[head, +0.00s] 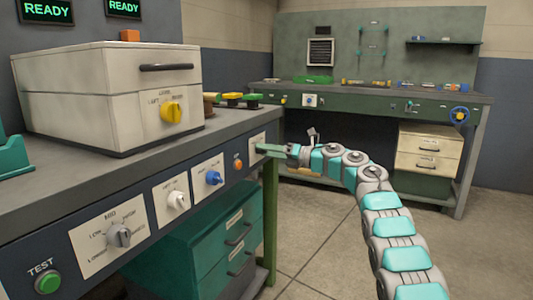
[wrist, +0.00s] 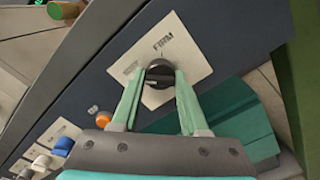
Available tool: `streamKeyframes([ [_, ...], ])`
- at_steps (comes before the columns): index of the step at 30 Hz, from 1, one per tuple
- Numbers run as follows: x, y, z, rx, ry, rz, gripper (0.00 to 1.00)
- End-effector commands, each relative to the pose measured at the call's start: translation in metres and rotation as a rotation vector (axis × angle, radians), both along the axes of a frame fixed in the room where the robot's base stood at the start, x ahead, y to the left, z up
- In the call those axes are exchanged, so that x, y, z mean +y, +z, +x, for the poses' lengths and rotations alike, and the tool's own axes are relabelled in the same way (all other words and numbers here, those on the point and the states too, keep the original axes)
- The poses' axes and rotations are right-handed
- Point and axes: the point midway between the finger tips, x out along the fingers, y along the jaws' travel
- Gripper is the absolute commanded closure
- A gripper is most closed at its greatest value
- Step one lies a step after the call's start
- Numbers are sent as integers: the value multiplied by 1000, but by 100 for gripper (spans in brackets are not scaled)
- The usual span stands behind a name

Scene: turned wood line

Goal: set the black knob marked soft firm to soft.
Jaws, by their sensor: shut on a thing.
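The black knob (wrist: 158,75) sits on a cream plate (wrist: 188,58) on the dark front panel of the bench. The word FIRM shows on the plate in the wrist view; the other label is mostly covered by a finger. My gripper (wrist: 157,82) has its two green fingers shut on the black knob, one on each side. In the head view my gripper (head: 268,150) reaches the cream plate (head: 257,143) at the right end of the panel, and hides the knob there. I cannot tell for sure where the knob's pointer stands.
Along the same panel are an orange button (head: 238,164), a blue knob (head: 213,178), a white knob (head: 178,200), a grey knob (head: 119,235) and a green TEST button (head: 48,283). Teal drawers (head: 222,245) stand below. A cream box (head: 110,95) stands on the bench. The floor at right is clear.

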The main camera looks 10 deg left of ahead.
Motion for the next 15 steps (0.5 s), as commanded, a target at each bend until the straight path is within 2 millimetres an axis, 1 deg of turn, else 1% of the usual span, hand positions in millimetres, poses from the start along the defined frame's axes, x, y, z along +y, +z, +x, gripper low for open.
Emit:
streamKeyframes([
  [12,-1,-1,1,-6,-1,-4,100],
  [13,-1,-1,0,-6,-1,-4,55],
  [15,-1,-1,0,-6,-1,-4,47],
])
